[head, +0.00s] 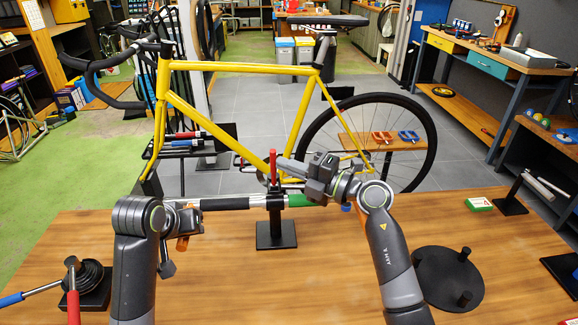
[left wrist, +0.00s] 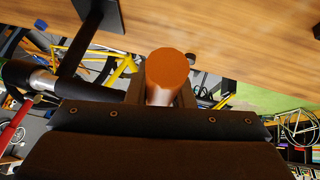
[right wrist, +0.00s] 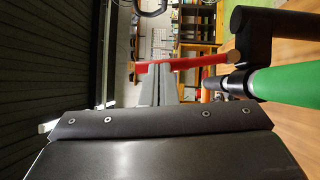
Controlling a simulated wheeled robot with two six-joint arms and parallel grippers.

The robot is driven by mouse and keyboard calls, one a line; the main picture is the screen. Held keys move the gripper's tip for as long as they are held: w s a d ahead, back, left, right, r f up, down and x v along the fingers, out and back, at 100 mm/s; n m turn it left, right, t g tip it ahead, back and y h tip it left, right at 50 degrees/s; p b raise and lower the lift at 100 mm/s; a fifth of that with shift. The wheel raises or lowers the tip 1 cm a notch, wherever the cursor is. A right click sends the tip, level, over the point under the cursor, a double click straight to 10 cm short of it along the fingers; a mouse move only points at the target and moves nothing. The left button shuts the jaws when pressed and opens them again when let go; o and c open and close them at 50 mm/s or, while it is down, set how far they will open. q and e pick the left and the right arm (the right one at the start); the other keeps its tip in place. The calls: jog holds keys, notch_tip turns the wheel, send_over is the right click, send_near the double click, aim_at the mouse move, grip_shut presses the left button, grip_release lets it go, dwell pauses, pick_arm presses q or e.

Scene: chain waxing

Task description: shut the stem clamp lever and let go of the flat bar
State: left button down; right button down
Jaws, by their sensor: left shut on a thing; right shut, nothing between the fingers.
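The flat bar (head: 225,204) lies level in the clamp, with black and silver sections and a green section (head: 300,200) to the right. The clamp stand (head: 277,234) has a black post and base on the table. Its red lever (head: 273,166) points upward in the head view. My right gripper (head: 281,165) is shut and empty, its fingertips at the lever; it also shows in the right wrist view (right wrist: 155,75) close to the red lever (right wrist: 205,61). I cannot tell whether they touch. My left gripper (head: 182,215) is shut on the bar's left end, around an orange round-ended piece (left wrist: 168,75).
The yellow bicycle (head: 240,68) stands behind the table. A black round base with pegs (head: 448,280) is at the right, and a black tool with red and blue handles (head: 88,280) at the left. The wooden tabletop (head: 310,285) is clear at the front middle.

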jog(key=shift+w+r+m+h, duration=0.15)
jog(key=shift+w+m+h, duration=0.15)
jog(key=w+f+m+g+h, duration=0.3)
jog(key=w+f+m+g, duration=0.1)
jog(key=w+m+g, duration=0.3)
jog(key=shift+w+f+m+g+h, duration=0.35)
jog(key=shift+w+m, duration=0.85)
jog(key=shift+w, duration=0.7)
jog(key=shift+f, duration=0.1)
